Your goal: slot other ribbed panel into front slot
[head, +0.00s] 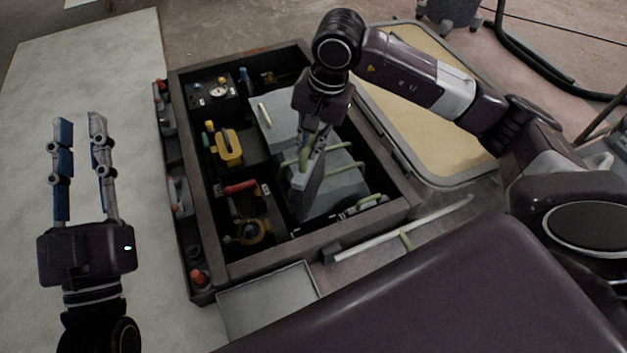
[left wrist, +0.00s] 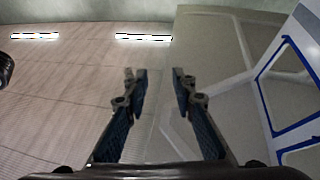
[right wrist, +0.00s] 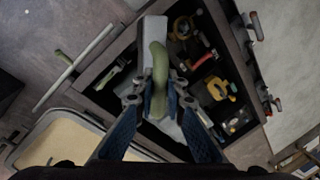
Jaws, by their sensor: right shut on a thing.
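My right gripper (head: 309,158) is shut on the green handle of a grey panel (head: 309,195), over the right part of the open dark box (head: 295,257). In the right wrist view, the green handle (right wrist: 158,65) runs between the fingers (right wrist: 157,98), with the panel's pale grey face (right wrist: 154,29) behind it. The panel hangs steeply inside the box outline; its lower edge is hidden, so I cannot tell whether it sits in a slot. Ribs are not clear. Other grey panels (head: 345,187) with green handles are beside it. My left gripper (head: 82,135) is open and empty, left of the box.
The box's left compartments hold a yellow-handled part (head: 229,148), a red-handled tool (head: 240,187) and a gauge (head: 218,91). A shallow grey tray (head: 268,300) adjoins the near edge.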

